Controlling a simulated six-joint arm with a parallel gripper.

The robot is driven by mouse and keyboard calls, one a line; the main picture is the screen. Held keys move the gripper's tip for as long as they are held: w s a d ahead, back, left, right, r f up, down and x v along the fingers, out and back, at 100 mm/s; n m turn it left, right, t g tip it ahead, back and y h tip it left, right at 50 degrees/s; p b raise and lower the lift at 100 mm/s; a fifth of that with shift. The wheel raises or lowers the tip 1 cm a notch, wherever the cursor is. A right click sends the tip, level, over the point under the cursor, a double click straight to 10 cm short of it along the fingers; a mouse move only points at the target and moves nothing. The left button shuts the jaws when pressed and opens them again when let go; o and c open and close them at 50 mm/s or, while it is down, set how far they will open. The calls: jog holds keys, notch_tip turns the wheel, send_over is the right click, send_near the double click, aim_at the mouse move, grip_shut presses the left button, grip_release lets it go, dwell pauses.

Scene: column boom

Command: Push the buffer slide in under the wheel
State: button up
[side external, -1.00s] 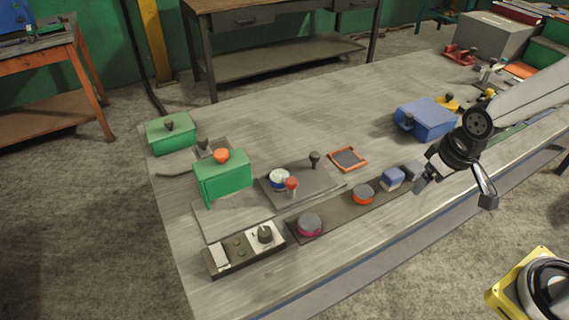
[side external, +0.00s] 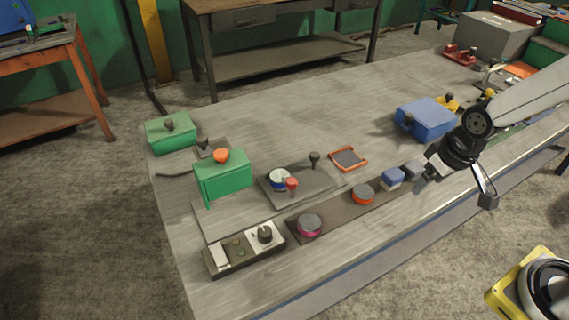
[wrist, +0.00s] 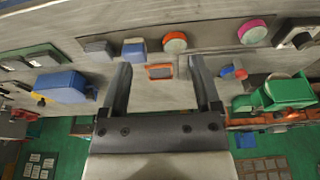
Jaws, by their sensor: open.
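The buffer slide seems to be the flat grey plate (side external: 327,182) with a black knob (side external: 315,158) at its right end. A white and blue round piece (side external: 278,178) and a red knob (side external: 291,184) are at its left end. The green housing (side external: 222,176) with an orange knob stands just left of the plate. The housing also shows at the right of the wrist view (wrist: 288,92). My gripper (side external: 455,190) is open and empty, well right of the slide. Its two fingers (wrist: 160,63) are spread in the wrist view.
A dark strip with a pink-rimmed disc (side external: 309,224), an orange-rimmed disc (side external: 363,194) and a blue block (side external: 392,177) runs along the front. A control box (side external: 243,249) stands at front left. An orange-framed tray (side external: 348,158) and a blue box (side external: 426,118) lie behind.

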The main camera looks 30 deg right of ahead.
jog(key=m+g, duration=0.3)
send_over(315, 154)
notch_tip(315, 154, down, 3)
jog(key=shift+w+r, duration=0.1)
dwell(0.3)
jog(key=shift+f, duration=3.95)
grip_shut()
